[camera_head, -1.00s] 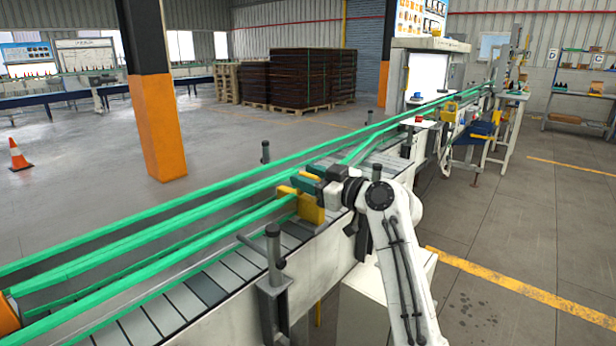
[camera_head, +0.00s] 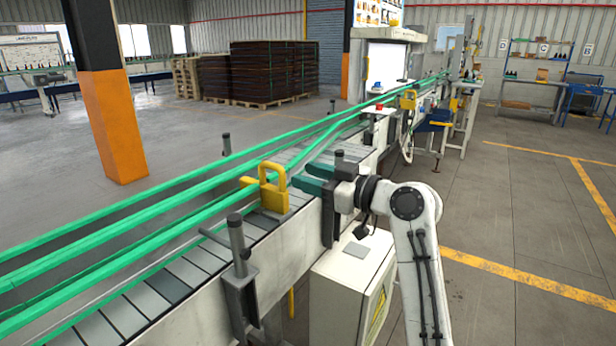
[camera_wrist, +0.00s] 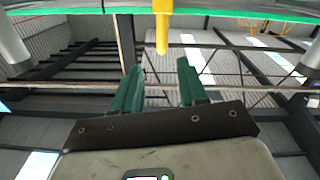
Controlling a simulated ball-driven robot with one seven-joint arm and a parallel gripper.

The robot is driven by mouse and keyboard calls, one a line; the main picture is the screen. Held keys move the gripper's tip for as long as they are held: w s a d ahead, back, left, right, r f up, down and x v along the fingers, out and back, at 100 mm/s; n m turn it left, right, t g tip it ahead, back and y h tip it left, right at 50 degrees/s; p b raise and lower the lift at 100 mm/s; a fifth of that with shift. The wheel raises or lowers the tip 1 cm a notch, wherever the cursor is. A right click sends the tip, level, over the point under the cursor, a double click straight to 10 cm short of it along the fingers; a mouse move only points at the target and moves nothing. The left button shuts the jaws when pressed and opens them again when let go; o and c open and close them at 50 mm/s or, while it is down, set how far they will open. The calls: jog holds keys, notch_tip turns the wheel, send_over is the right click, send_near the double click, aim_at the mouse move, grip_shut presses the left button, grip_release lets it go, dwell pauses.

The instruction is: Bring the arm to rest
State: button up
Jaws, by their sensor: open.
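My gripper (camera_head: 302,175) is open and empty, with its two green fingers pointing left over the near edge of the conveyor (camera_head: 205,270). My arm reaches up from the lower right and bends at the elbow. A yellow bracket (camera_head: 272,192) on the conveyor's guide rail stands just left of the fingertips, apart from them in the head view. In the wrist view both fingers (camera_wrist: 158,66) are spread, and a yellow bar (camera_wrist: 162,30) shows beyond them, with nothing between the fingers.
Green guide rails (camera_head: 130,228) run along the conveyor. A dark post clamp (camera_head: 238,245) stands at its near side. A pale cabinet (camera_head: 350,285) stands beside the conveyor, close to my arm. An orange and black pillar (camera_head: 112,125) rises behind. The floor at right (camera_head: 520,230) is open.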

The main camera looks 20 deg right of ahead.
jog(key=s+f+m+g+h+p, duration=0.1)
jog(key=s+f+m+g+h, duration=0.1)
jog(key=s+f, duration=0.5)
jog(key=s+f+m+g+h, duration=0.15)
jog(key=s+f, duration=0.25)
jog(key=f, duration=0.6)
jog(key=s+f+m+g+h+p, duration=0.1)
jog(key=s+f+g+h, duration=0.15)
jog(key=s+f, duration=0.45)
jog(key=s+d+f+m+g+h, duration=0.1)
jog(key=s+f, duration=0.3)
jog(key=s, duration=0.5)
jog(key=s+d+f+m+g+h+p, duration=0.1)
jog(key=s+f+g, duration=0.3)
jog(key=s, duration=0.6)
jog(key=s+d+f+m+g+h+p, duration=0.1)
jog(key=s+d+f+m+g+h, duration=0.1)
jog(key=s, duration=0.7)
notch_tip(320, 180, down, 3)
jog(key=shift+s+d+r+m+g+h, duration=0.2)
jog(key=shift+s+d+m+g+h, duration=0.15)
jog(key=shift+d+m, duration=0.35)
jog(key=shift+w, duration=0.15)
